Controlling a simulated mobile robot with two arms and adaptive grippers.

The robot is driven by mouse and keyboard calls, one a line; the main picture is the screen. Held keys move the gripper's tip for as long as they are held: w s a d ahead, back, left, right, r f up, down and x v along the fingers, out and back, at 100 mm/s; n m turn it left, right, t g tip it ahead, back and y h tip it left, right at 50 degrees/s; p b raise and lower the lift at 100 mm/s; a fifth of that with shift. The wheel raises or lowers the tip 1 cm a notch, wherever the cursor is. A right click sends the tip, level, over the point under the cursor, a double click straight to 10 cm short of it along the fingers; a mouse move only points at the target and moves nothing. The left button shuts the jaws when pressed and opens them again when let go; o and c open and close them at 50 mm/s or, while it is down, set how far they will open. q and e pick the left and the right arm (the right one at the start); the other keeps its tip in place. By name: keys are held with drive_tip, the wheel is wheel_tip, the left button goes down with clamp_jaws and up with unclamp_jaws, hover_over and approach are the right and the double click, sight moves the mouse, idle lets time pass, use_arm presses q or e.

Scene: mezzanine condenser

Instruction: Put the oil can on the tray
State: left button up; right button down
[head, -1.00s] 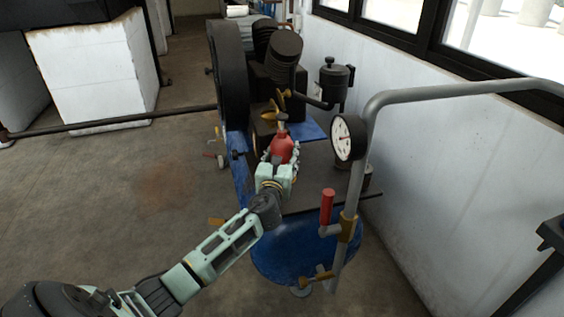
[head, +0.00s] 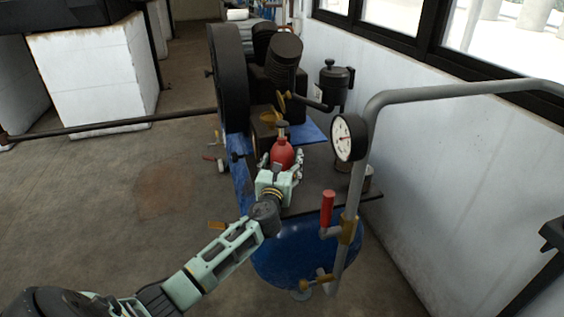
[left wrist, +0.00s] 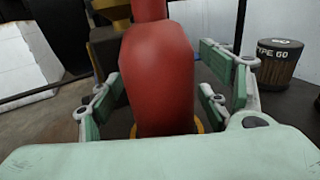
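The red oil can (head: 283,154) stands upright over the dark flat surface (head: 322,187) above the blue tank. That surface may be the tray; I cannot make out a separate rim. My left gripper (head: 281,166) is around the can's body, with its fingers spread on both sides. In the left wrist view the can (left wrist: 160,80) fills the space between the green finger pads (left wrist: 162,98), which look slightly apart from it. The can's base is hidden behind the gripper.
A gauge (head: 348,138) and a grey pipe with a red-handled valve (head: 328,208) stand to the right. Behind are a big black wheel (head: 229,75) and a ribbed cylinder (head: 285,52). A small labelled container (left wrist: 280,65) stands right of the can. Open floor lies left.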

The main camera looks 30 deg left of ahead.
idle(0.3)
use_arm(q)
drive_tip(key=shift+s+r, duration=0.15)
drive_tip(key=p+v, duration=0.2)
drive_tip(key=v, duration=0.9)
drive_tip(key=shift+s+d, duration=0.15)
drive_tip(key=shift+s, duration=0.2)
use_arm(e)
wheel_tip(320, 180, down, 8)
drive_tip(key=shift+f+g, duration=0.15)
drive_tip(key=shift+g, duration=0.15)
